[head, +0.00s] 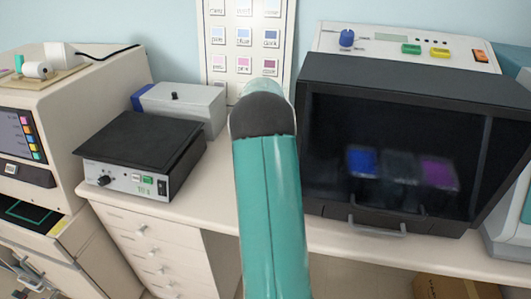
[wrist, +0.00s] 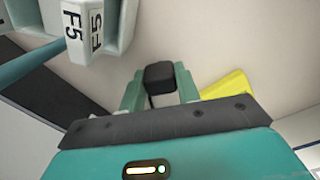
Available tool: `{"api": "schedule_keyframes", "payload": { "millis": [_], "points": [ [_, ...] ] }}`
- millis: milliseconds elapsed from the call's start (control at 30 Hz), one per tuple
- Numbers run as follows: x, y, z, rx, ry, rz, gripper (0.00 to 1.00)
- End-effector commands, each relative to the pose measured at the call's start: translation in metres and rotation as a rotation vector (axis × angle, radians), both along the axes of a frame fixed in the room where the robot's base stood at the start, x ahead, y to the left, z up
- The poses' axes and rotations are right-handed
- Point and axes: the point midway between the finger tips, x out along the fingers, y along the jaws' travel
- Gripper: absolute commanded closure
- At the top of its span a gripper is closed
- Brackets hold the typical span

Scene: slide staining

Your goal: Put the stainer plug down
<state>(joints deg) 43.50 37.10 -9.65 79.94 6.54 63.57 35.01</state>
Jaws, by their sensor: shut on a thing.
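My gripper (wrist: 160,74) shows in the wrist view, its two teal fingers closed on the sides of a small black block, which I take to be the stainer plug (wrist: 160,78). Behind it is a plain pale surface; I cannot tell whether the plug touches it. In the head view my teal arm crosses the middle, and the gripper and plug are hidden. The stainer (head: 400,150), a machine with a dark front window, stands on the bench at right. Blue and purple containers show dimly behind its window.
A slide warmer-like box with a black top (head: 140,145) and a grey box (head: 185,103) stand on the bench (head: 215,180) at left. A beige machine (head: 75,110) is farther left. A yellow object (wrist: 228,86) lies right of the gripper. Bench space beside the black-topped box is clear.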

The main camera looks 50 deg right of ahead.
Motion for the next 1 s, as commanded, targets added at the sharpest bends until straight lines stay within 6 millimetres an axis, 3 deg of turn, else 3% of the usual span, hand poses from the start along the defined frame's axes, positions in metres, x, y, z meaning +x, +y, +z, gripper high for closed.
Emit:
{"api": "schedule_keyframes", "payload": {
  "millis": [767,800,900,1000],
  "points": [
    [0.0,-0.002,-0.013,-0.001,0.0,-0.001,0.94],
    [0.0,-0.002,-0.013,-0.001,0.0,-0.001,0.64],
    [0.0,-0.002,-0.013,-0.001,0.0,-0.001,0.46],
    [0.0,-0.002,-0.013,-0.001,0.0,-0.001,0.46]
  ]
}}
